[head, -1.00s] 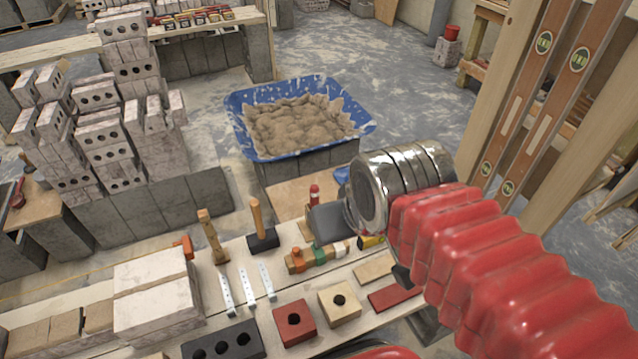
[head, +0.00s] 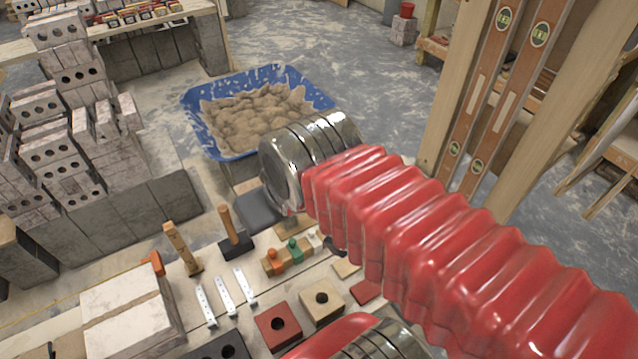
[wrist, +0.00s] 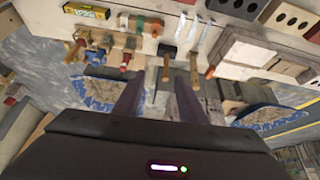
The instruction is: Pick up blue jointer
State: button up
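My gripper (wrist: 158,88) is open and empty in the wrist view, its two dark fingers apart above the workbench. A wooden block (head: 288,254) holds orange, green and pale-ended pieces on the bench. It also shows in the wrist view (wrist: 130,44). A small bluish handle-like thing (wrist: 95,57) lies near wooden-handled tools in the wrist view. It is too blurred to say that it is the blue jointer. In the head view my arm hides the bench right of the block, and my fingertips are not visible.
Two hammers (head: 235,232) (head: 181,248) stand left of the block. White metal strips (head: 224,294), a red brick (head: 278,325) and a tan brick (head: 321,301) lie nearer. A blue tub of mortar (head: 228,155) stands behind the bench. A yellow level (wrist: 86,11) lies on the bench.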

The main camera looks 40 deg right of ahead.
jog(key=shift+o, duration=0.8)
jog(key=shift+w+d+r, duration=0.15)
jog(key=shift+w+d, duration=0.05)
jog(key=shift+w, duration=0.2)
jog(key=w+d+f+m+g, duration=0.1)
jog(key=w+d+m+g, duration=0.15)
jog(key=w+d, duration=0.35)
jog(key=w+d+f+m+g, duration=0.1)
jog(key=w+d+f+m, duration=0.2)
jog(key=w, duration=0.6)
jog(key=w+d+f+m, duration=0.1)
jog(key=w+d+f, duration=0.1)
jog(key=d+f, duration=0.2)
jog(key=w+d+f+m+g, duration=0.1)
jog(key=w+d+f, duration=0.2)
jog(key=d, duration=0.3)
jog(key=w+d+f+m+g, duration=0.1)
jog(key=w+d+f+m, duration=0.1)
jog(key=d+f, duration=0.3)
jog(key=shift+w+d, duration=0.4)
jog(key=shift+w, duration=0.25)
jog(key=shift+d+f, duration=0.1)
jog(key=shift+f, duration=4.3)
